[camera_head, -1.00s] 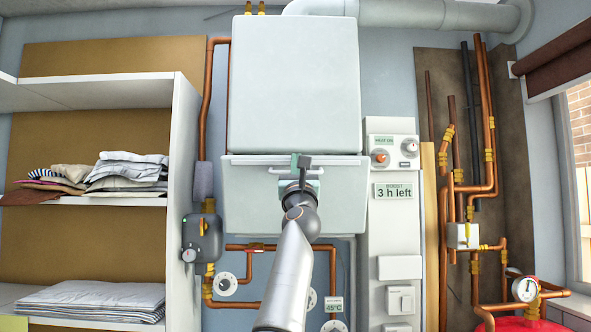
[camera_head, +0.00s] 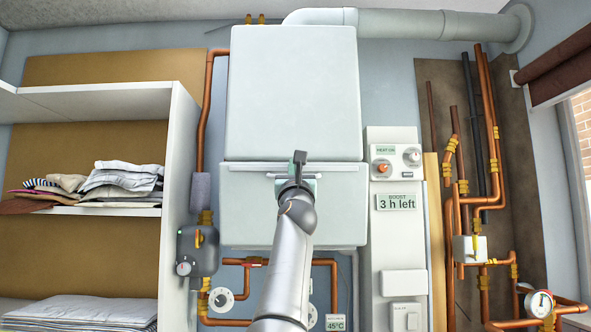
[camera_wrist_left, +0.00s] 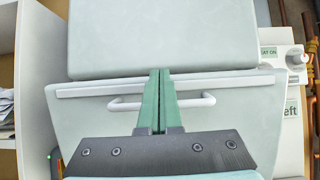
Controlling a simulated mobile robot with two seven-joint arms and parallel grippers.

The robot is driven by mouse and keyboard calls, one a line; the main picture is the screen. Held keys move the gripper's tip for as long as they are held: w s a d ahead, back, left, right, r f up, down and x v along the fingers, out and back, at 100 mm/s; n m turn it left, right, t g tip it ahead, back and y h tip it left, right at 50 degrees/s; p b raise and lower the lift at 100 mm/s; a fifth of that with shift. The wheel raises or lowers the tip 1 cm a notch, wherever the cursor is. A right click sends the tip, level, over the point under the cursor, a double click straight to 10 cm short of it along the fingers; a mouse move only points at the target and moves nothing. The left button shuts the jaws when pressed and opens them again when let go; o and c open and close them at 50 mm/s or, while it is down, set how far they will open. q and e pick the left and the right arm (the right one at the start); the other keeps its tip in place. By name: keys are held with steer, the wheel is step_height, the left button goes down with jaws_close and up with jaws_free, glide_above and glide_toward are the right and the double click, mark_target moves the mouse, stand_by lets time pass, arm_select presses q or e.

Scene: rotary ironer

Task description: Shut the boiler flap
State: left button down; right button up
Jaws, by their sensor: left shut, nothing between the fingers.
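The boiler flap (camera_head: 340,212) is the pale lower panel under the white boiler body (camera_head: 293,95). It looks a little wider than the body and its top rim shows, so it seems to stand slightly out at the top; the exact gap cannot be told. Its bar handle (camera_wrist_left: 196,102) runs across near the top, partly hidden by my left gripper (camera_head: 299,160). In the left wrist view my left gripper (camera_wrist_left: 159,74) has its green fingers together, empty, reaching over the handle's middle to the flap's top edge. Contact cannot be told. My right gripper is out of view.
Shelves with folded laundry (camera_head: 120,182) stand at the left. A control panel (camera_head: 397,160) with knobs is just right of the boiler. Copper pipes (camera_head: 490,150) run farther right, and a grey pump unit (camera_head: 197,250) sits at the lower left.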

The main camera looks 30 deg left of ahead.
arm_select(q)
steer(key=shift+w+a+r+h, duration=0.15)
steer(key=shift+w+r+h, duration=0.25)
steer(key=shift+w, duration=0.15)
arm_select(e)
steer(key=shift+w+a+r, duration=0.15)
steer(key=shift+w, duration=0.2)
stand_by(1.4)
arm_select(q)
steer(key=shift+f, duration=0.1)
stand_by(0.6)
